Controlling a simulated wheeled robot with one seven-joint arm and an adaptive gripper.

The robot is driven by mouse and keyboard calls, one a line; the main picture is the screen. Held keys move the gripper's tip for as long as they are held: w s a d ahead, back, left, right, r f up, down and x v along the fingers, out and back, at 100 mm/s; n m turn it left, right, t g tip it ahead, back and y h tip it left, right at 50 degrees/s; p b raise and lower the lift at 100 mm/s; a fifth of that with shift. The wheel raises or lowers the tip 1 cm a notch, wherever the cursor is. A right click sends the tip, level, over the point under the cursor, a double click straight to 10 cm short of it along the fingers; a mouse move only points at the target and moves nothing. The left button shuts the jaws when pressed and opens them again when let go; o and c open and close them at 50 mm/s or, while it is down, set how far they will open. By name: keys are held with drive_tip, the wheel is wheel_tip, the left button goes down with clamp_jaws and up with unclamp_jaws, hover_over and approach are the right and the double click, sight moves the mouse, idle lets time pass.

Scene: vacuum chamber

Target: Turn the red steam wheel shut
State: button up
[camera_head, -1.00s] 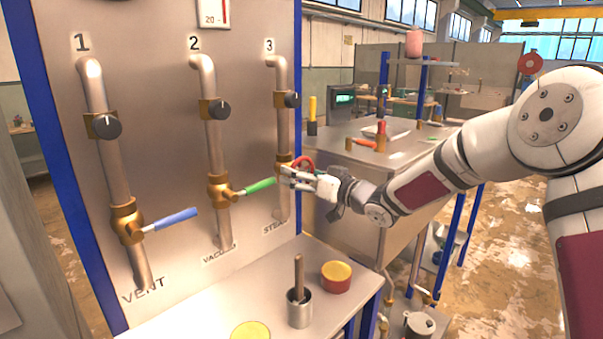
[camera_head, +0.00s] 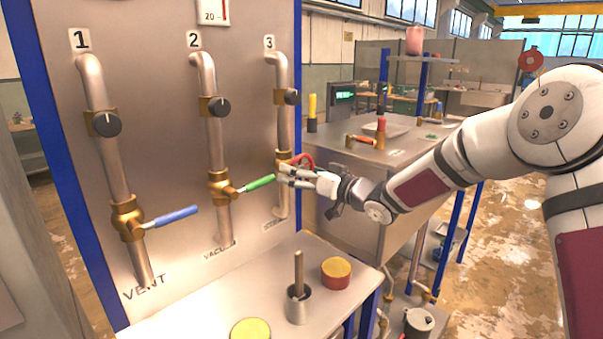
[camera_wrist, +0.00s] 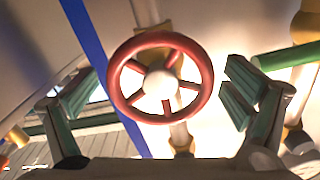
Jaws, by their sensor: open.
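The red steam wheel (camera_wrist: 203,98) faces my wrist camera, a spoked ring with a pale hub on the third pipe. In the head view, only part of the wheel's red rim (camera_head: 306,160) shows above my gripper, which hides the rest. My gripper (camera_head: 283,176) is at the wheel, in front of the third pipe. In the wrist view, my gripper's two fingers (camera_wrist: 161,97) stand apart, one on each side of the wheel. Gaps show between the rim and both fingers, and nothing is held.
The green lever (camera_head: 259,183) on pipe 2 is just left of my gripper. The blue lever (camera_head: 176,215) on pipe 1 is farther left. Below, the bench (camera_head: 225,300) holds a metal cup with a rod (camera_head: 299,305), a red-yellow knob (camera_head: 336,274) and a yellow disc (camera_head: 250,330).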

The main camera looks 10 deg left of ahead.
drive_tip(key=v, duration=1.2)
drive_tip(key=s+d+r+m+h+p, duration=0.1)
drive_tip(key=s+d+r+m+h, duration=0.2)
drive_tip(key=s+d+h, duration=0.5)
drive_tip(key=s+d+r+m+h+p, duration=0.1)
drive_tip(key=s+d+r+m+h, duration=0.15)
drive_tip(key=s+d+h, duration=0.6)
drive_tip(key=s+d+f+m+g+y+p, duration=0.1)
drive_tip(key=s+g, duration=0.5)
drive_tip(key=s, duration=1.9)
wheel_tip(320, 180, down, 2)
drive_tip(key=shift+s+d+f+m+g+y, duration=0.1)
drive_tip(key=shift+s+d+m+g+y, duration=0.1)
drive_tip(key=shift+d+m+g+y, duration=0.3)
